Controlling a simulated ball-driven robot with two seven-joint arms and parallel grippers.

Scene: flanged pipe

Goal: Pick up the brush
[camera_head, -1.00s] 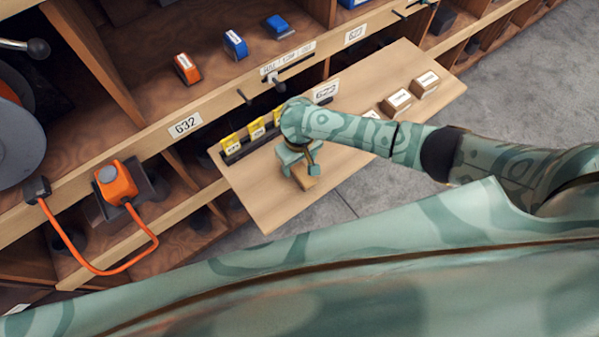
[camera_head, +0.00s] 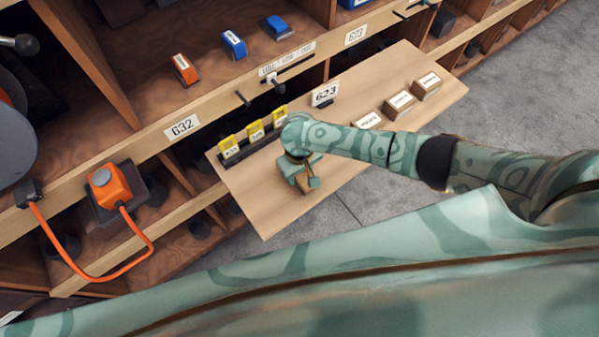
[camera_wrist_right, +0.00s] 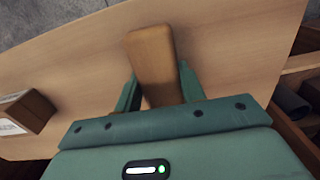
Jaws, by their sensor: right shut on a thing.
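In the head view my right gripper (camera_head: 304,178) is low over the light wooden board, in front of the yellow-tagged holder. The brush is mostly hidden under it there. I cannot tell whether the brush touches the board. My left gripper is not in view.
An orange device with a cable (camera_head: 110,187) is at left.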

